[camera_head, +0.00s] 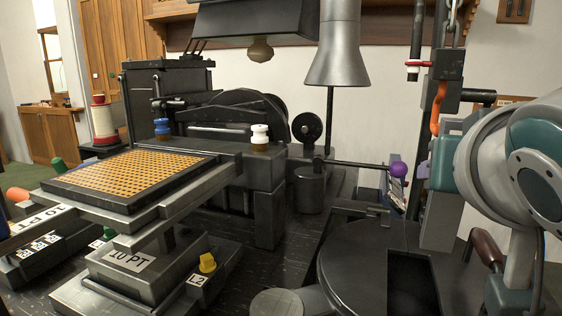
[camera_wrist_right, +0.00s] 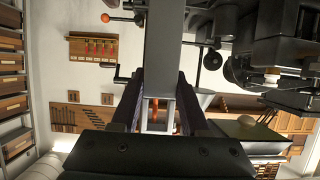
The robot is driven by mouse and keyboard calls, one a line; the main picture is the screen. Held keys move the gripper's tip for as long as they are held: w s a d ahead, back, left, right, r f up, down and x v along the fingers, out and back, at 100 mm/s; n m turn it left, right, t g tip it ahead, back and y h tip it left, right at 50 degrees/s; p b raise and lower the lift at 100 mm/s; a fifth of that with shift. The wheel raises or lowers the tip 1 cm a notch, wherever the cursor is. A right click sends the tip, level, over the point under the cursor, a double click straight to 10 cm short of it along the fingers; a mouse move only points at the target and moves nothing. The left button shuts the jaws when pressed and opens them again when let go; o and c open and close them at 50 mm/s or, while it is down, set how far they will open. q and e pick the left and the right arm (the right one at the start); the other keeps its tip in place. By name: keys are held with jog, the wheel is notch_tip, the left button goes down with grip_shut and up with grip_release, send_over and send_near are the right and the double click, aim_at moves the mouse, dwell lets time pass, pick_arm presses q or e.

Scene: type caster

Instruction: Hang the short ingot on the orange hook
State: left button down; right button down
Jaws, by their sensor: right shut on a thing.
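The orange hook (camera_head: 435,115) hangs below a dark block (camera_head: 450,66) on a chain, in the right part of the head view. The short ingot (camera_head: 438,228) is a grey bar standing upright just below it; the wrist view also shows it (camera_wrist_right: 160,45). My right gripper (camera_wrist_right: 157,100) is shut on the ingot near its upper end, its dark fingers on both sides. Orange shows at the opening in the ingot's end in the wrist view. I cannot tell whether the hook passes through it. My left gripper is not in view.
A round black pot (camera_head: 365,262) lies below and left of the ingot. A purple ball (camera_head: 398,169) on a lever is close to its left. A grey lamp shade (camera_head: 338,45) hangs at the centre. The caster with an orange grid (camera_head: 140,178) fills the left.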

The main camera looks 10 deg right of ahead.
jog(key=shift+w+d+r, duration=0.15)
jog(key=shift+w, duration=0.15)
dwell(0.4)
jog(key=shift+w+d, duration=0.6)
jog(key=shift+w, duration=0.3)
jog(key=shift+w+d, duration=0.55)
jog(key=shift+w, duration=0.35)
jog(key=shift+w+d, duration=0.3)
jog(key=shift+w, duration=0.25)
jog(key=shift+w+d, duration=0.3)
jog(key=shift+w, duration=0.2)
dwell(0.4)
jog(key=shift+w+d, duration=0.4)
jog(key=shift+w, duration=0.25)
jog(key=shift+w+d, duration=0.35)
jog(key=shift+w, duration=0.25)
jog(key=shift+w+d, duration=0.15)
jog(key=shift+w, duration=0.05)
jog(key=shift+f, duration=0.55)
dwell(0.5)
jog(key=shift+f+b, duration=0.3)
jog(key=shift+b, duration=0.1)
jog(key=shift+f, duration=0.25)
dwell(0.9)
